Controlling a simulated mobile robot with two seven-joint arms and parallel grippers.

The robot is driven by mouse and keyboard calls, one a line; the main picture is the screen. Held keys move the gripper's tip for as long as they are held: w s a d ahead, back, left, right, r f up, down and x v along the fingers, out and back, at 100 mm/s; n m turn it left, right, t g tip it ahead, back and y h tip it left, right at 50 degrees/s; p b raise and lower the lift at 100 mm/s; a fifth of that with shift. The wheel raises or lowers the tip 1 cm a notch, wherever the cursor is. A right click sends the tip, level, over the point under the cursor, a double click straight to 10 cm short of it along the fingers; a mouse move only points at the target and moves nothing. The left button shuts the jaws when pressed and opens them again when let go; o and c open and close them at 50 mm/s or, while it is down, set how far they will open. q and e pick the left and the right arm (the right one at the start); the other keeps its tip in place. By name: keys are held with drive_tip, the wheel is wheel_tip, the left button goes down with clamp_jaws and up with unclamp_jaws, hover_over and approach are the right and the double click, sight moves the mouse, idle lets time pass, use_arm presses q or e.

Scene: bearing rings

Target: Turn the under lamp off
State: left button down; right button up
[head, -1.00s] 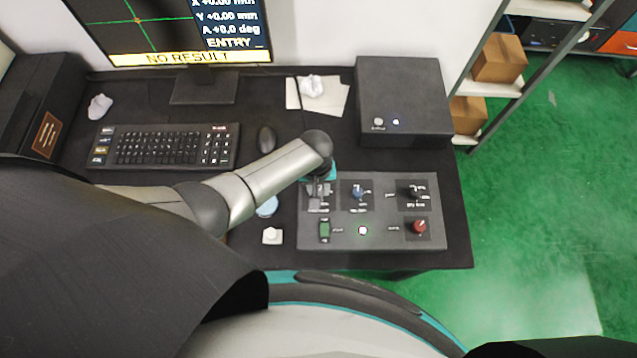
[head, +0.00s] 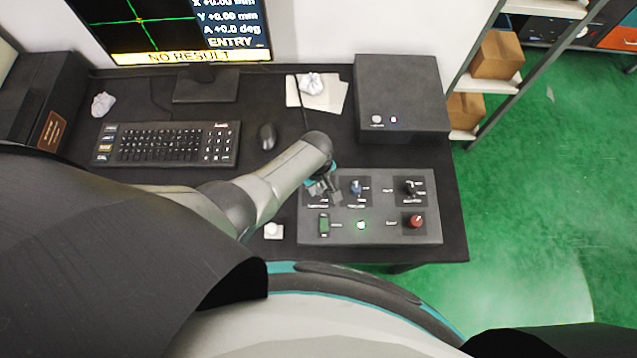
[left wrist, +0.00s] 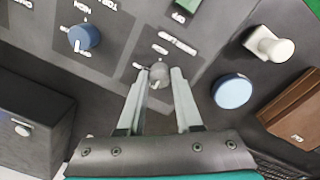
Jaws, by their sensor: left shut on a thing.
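The dark grey control panel (head: 385,231) lies on the desk. My left gripper (head: 326,190) is over its upper left corner. In the left wrist view, the left gripper (left wrist: 160,82) has its fingertips closed on either side of a small grey knob (left wrist: 159,72). The lettering beside this knob is too blurred to read surely. The fingers hide the knob in the head view. A blue knob (head: 356,188) is just right of the gripper; it also shows in the left wrist view (left wrist: 84,37). My right gripper is not in view.
A black knob (head: 410,188), a red knob (head: 416,221), a green rocker switch (head: 324,225) and a lit button (head: 361,225) share the panel. A dark box (head: 402,95) stands behind.

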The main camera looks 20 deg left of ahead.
sight(317, 189)
use_arm(q)
drive_tip(key=shift+w+a, duration=0.1)
drive_tip(key=shift+w, duration=0.05)
drive_tip(key=c, duration=0.6)
unclamp_jaws()
drive_tip(key=shift+r, duration=0.1)
drive_tip(key=shift+r+p, duration=0.3)
drive_tip(key=shift+r, duration=0.05)
drive_tip(key=shift+s+a+r+p, duration=0.15)
drive_tip(key=shift+r+p, duration=1.15)
drive_tip(key=shift+r, duration=2.3)
drive_tip(key=shift+s+r+p, duration=0.15)
drive_tip(key=shift+r+p, duration=1.15)
drive_tip(key=shift+r, duration=2.25)
